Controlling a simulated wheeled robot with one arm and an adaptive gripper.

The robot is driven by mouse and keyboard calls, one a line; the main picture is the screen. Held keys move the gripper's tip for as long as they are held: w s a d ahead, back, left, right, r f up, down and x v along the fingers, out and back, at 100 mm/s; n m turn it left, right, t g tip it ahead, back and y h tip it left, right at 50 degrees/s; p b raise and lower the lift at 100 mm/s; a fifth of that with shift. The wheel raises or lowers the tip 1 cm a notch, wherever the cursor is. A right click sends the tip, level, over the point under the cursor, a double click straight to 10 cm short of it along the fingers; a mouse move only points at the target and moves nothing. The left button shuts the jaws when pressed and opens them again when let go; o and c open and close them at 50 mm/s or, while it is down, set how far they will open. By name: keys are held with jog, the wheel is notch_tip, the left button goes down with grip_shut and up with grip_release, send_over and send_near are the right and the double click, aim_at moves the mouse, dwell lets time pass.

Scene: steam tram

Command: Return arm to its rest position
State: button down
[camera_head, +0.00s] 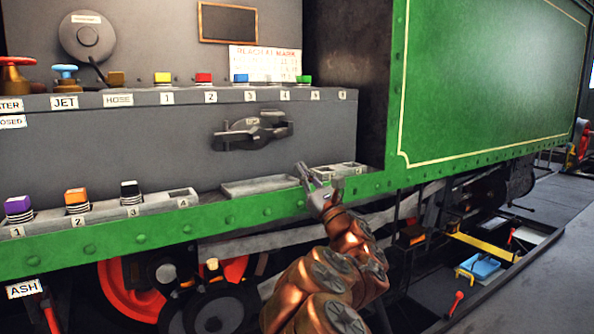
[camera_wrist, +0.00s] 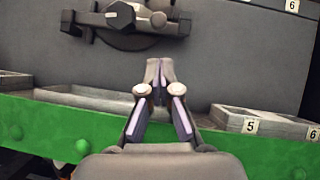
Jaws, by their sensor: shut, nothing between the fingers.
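My gripper (camera_head: 309,176) is at the end of my copper-coloured arm, in front of the tram's green running-board edge in the head view. In the wrist view my gripper (camera_wrist: 160,75) has its fingertips together with nothing between them. The fingers point toward the grey panel, below a dark latch handle (camera_head: 252,131) that also shows at the top of the wrist view (camera_wrist: 130,20). The fingers overlap the shallow grey tray (camera_head: 258,186) and the slots beside it in the picture; I cannot tell whether they touch anything.
Numbered slots hold a purple block (camera_head: 18,206), an orange block (camera_head: 77,197) and a black block (camera_head: 130,189). Coloured blocks stand on the upper ledge (camera_head: 220,98). The green side panel (camera_head: 480,75) rises at right. A pit holds a blue tray (camera_head: 480,266). Grey floor (camera_head: 560,280) lies open at right.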

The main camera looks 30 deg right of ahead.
jog(key=s+d+r+m+g+h+p, duration=0.3)
jog(key=d+r+m+h+p, duration=0.5)
jog(key=m+h, duration=0.65)
jog(key=s+m+g+p, duration=0.6)
jog(key=m+g+p, duration=0.25)
jog(key=m, duration=0.45)
jog(key=s+a+f+m+g+y+p, duration=0.2)
jog(key=s+a+m+g+y+p, duration=0.15)
jog(key=s+a+m+p, duration=0.35)
jog(key=s+a+f+m+g+y+p, duration=0.2)
jog(key=s+a+f+m+g+p, duration=0.25)
jog(key=s, duration=0.45)
jog(key=s+a+r+m+g+y+p, duration=0.1)
jog(key=s+a+p, duration=0.4)
jog(key=s, duration=0.6)
jog(key=s+a+r+m+g+y+p, duration=0.1)
jog(key=s+a+r+g+p, duration=0.3)
jog(key=s+a, duration=0.6)
jog(key=shift+s+a+g+y+p, duration=0.2)
jog(key=shift+s+g+y+p, duration=0.2)
jog(key=shift+s+g+y, duration=0.55)
